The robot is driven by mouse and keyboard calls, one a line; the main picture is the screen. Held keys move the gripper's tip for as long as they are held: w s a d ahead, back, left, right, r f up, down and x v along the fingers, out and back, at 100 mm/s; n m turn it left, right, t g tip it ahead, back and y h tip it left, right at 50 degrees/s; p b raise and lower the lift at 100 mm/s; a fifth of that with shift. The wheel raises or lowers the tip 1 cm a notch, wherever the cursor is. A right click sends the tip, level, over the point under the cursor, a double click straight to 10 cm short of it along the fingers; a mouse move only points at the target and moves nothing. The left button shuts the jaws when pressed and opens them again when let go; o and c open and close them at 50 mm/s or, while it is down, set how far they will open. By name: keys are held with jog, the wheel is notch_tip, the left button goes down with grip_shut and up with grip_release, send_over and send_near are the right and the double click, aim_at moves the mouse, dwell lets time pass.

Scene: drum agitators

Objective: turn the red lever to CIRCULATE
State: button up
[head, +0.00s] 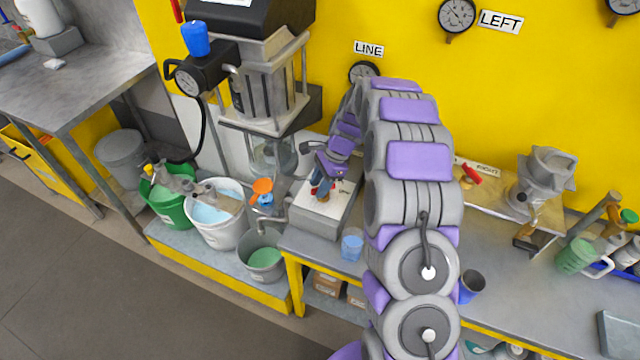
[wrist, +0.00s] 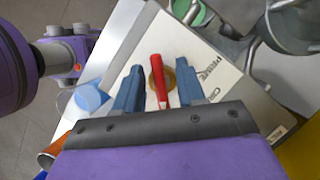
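The red lever (wrist: 158,75) sits on a round brass hub (wrist: 169,80) on a white plate in the wrist view. The plate carries the word PRIME (wrist: 216,70) and a partly covered label starting with CI (wrist: 208,98). My gripper (wrist: 158,85) is open, with one blue finger on each side of the lever and visible gaps between them. The lever's near end is close to the gripper body. In the head view my gripper (head: 323,186) is over the white-topped box (head: 318,222), hiding most of the lever.
A green bucket (head: 170,208), a white bucket (head: 222,232) and a grey bucket (head: 262,264) stand left of the box. A blue cup (head: 352,244) is close to its right. Another red lever (head: 472,174) is on a board farther right. The drum agitator (head: 265,85) rises behind.

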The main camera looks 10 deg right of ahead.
jog(key=shift+d, duration=0.6)
jog(key=c, duration=0.5)
grip_shut()
jog(key=shift+a, duration=0.1)
jog(key=shift+r, duration=0.1)
jog(key=n+g+p, duration=0.1)
jog(key=n+p, duration=0.2)
jog(key=shift+a+r+p, duration=0.1)
jog(key=shift+a+p, duration=0.05)
jog(key=shift+p, duration=0.15)
jog(key=n+g+h+p, duration=0.1)
jog(key=n+p, duration=0.1)
jog(key=n, duration=0.2)
jog(key=shift+g, duration=0.3)
jog(key=shift+s+f+n+h+p, duration=0.1)
jog(key=shift+f+n+h+p, duration=0.15)
jog(key=shift+n+p, duration=0.45)
jog(key=shift+n+g, duration=0.3)
